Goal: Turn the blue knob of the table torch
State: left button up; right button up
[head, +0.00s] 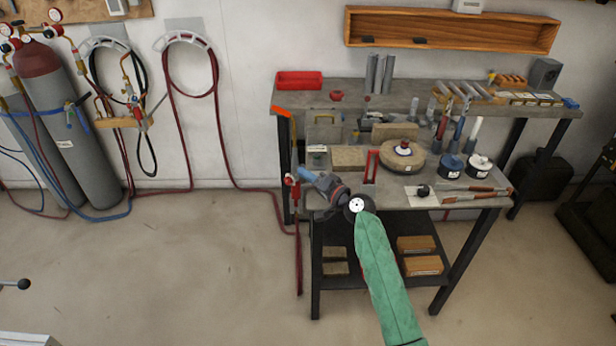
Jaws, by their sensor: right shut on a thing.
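The table torch (292,184) is at the left front edge of the bench, with red parts and a red hose hanging below it. A light blue piece (308,174), which looks like the blue knob, is just right of it. My right gripper (317,181) reaches in from the lower right on its green-sleeved arm. It is shut at the blue piece; the exact contact is too small to make out. The gripper and wrist hide part of the bench edge. My left gripper is not in view.
The bench (480,200) has a raised back shelf crowded with tools and blocks. A red upright frame (371,167) and a wooden disc (403,160) stand right of my gripper. Gas cylinders (60,125) and hoses are at the left wall. The floor left of the bench is clear.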

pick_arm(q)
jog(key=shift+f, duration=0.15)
pick_arm(e)
jog(key=shift+m, duration=0.5)
jog(key=o, duration=1)
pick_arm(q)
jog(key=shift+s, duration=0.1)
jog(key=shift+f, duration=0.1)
pick_arm(e)
jog(key=shift+d, duration=0.1)
pick_arm(q)
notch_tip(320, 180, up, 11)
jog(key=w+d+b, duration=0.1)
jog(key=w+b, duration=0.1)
jog(key=shift+b, duration=0.35)
pick_arm(e)
jog(key=v, duration=0.7)
jog(key=shift+s+d, duration=0.25)
